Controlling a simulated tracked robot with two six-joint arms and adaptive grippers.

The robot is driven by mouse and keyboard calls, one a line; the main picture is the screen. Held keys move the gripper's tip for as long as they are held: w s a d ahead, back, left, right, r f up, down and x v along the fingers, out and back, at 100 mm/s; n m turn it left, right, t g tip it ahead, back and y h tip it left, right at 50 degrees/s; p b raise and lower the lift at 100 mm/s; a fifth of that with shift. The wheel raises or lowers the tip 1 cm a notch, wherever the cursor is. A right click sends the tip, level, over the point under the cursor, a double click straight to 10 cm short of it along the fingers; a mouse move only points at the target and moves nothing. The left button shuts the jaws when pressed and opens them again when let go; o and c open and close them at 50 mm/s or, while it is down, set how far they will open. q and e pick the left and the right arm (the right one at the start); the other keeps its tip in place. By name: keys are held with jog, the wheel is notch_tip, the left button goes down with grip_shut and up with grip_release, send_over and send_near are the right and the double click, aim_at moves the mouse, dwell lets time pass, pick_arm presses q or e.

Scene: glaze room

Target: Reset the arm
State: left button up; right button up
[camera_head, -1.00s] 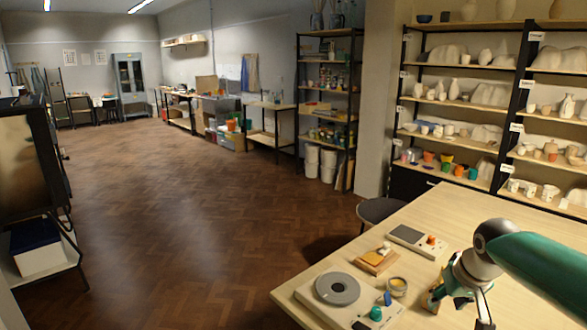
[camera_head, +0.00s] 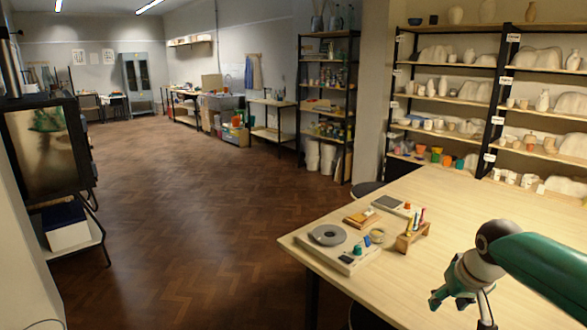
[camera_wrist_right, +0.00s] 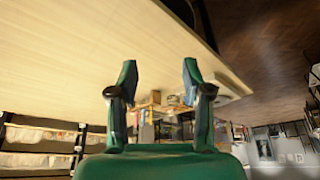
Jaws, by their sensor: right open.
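My right arm, green with a grey wrist, comes in from the right edge in the head view. Its gripper (camera_head: 462,302) hangs above the near right part of the pale wooden table (camera_head: 480,225), with fingers apart and nothing between them. In the right wrist view the two green and dark fingers (camera_wrist_right: 158,82) stand wide apart, with the tabletop (camera_wrist_right: 60,50) and blurred small things beyond them. My left gripper is not in view.
On the table's far left corner are a wheel-like device (camera_head: 328,235), a small pot (camera_head: 376,236), a wooden holder with coloured tools (camera_head: 411,236) and a scale (camera_head: 388,203). Shelves of pottery (camera_head: 440,98) stand behind. The table around the gripper is bare, and the floor at left is open.

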jog(key=s+a+f+g+y, duration=0.1)
jog(key=s+a+f+g, duration=0.2)
jog(key=f, duration=0.6)
jog(key=s+a+f+n+g+y, duration=0.1)
jog(key=s+a+f, duration=0.25)
jog(key=f, duration=0.45)
jog(key=s+a+f+g, duration=0.25)
jog(key=s+f, duration=0.25)
jog(key=f, duration=0.4)
jog(key=s+a+f+m+t+y, duration=0.1)
jog(key=s+a+f, duration=0.4)
jog(key=s, duration=0.3)
jog(key=s+a+f+m+t+y, duration=0.1)
jog(key=s+a+f, duration=0.4)
jog(key=s, duration=0.3)
jog(key=shift+x, duration=0.8)
